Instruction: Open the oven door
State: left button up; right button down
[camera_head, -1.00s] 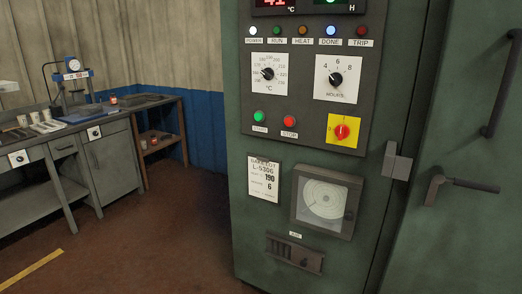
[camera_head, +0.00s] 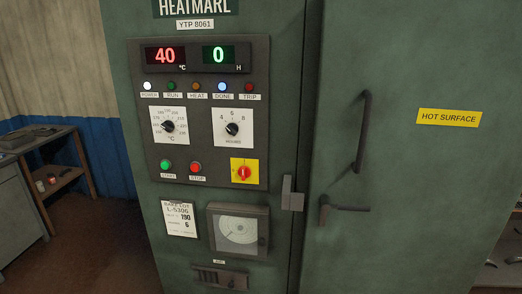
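The green oven door (camera_head: 420,190) fills the right half of the head view and looks shut, its left edge against the control cabinet. It has a long dark vertical pull handle (camera_head: 363,130). Below that is a dark lever handle (camera_head: 345,209) lying roughly level, pointing right. A grey latch block (camera_head: 291,194) sits at the seam between cabinet and door. The control panel (camera_head: 200,70) reads 40 °C and 0 H, with the white POWER and blue DONE lamps lit. Neither of my grippers is in view.
A yellow HOT SURFACE label (camera_head: 448,117) is on the door. A chart recorder (camera_head: 238,231) and a paper card (camera_head: 179,219) are on the cabinet. A workbench (camera_head: 25,200) stands at the left. Shelving (camera_head: 497,250) shows at the lower right.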

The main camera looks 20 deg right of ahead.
aim_at(419, 122)
jog(key=z, duration=1.75)
